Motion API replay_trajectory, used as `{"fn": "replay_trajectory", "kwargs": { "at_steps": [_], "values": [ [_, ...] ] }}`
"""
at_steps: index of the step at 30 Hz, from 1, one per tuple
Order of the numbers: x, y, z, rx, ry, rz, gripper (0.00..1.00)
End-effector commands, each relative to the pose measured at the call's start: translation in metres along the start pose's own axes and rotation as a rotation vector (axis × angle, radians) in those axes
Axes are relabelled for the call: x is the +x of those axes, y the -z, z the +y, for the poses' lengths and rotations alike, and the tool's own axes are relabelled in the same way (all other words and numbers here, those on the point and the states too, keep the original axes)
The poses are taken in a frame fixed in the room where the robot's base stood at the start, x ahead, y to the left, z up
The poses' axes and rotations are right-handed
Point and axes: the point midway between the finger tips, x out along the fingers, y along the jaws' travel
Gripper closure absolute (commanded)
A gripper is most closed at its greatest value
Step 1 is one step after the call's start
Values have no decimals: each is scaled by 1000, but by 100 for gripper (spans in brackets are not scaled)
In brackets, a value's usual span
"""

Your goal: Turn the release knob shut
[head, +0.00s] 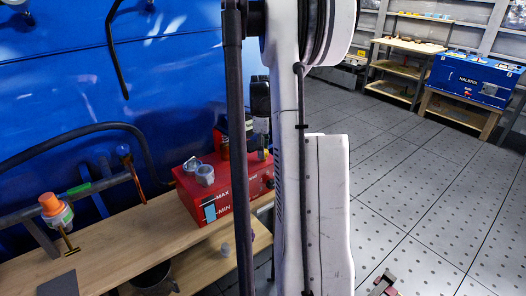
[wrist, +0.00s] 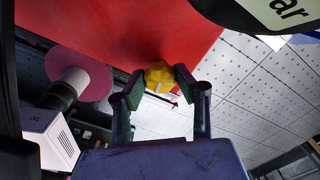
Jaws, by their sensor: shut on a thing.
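In the wrist view a faceted yellow knob (wrist: 160,75), which looks like the release knob, sits at the lower edge of a red surface (wrist: 110,35). My gripper (wrist: 157,80) has one dark finger on each side of the knob and is shut on it. The fingertips hide parts of its sides. How far the knob is turned cannot be told. In the head view I cannot make out the knob or my gripper; my white arm stands in front of the middle of the scene.
In the wrist view a pink disc (wrist: 84,72) and a white box (wrist: 52,138) lie left of my gripper. In the head view a red box (head: 228,205) stands on a wooden bench (head: 130,245) before a blue panel (head: 60,80). Open tiled floor (head: 430,190) lies to the right.

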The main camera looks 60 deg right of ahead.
Motion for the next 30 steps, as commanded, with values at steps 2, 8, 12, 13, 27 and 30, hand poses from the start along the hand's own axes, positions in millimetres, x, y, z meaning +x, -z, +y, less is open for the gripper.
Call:
{"fn": "replay_trajectory", "kwargs": {
  "at_steps": [2,8,12,13,27,30],
  "values": [
    [0,0,0,49,1,0,97],
    [0,0,0,149,1,0,97],
    [0,0,-1,189,1,0,97],
    [0,0,-1,196,1,0,97],
    [0,0,-1,217,1,0,97],
    [0,0,-1,217,1,0,66]
  ]
}}
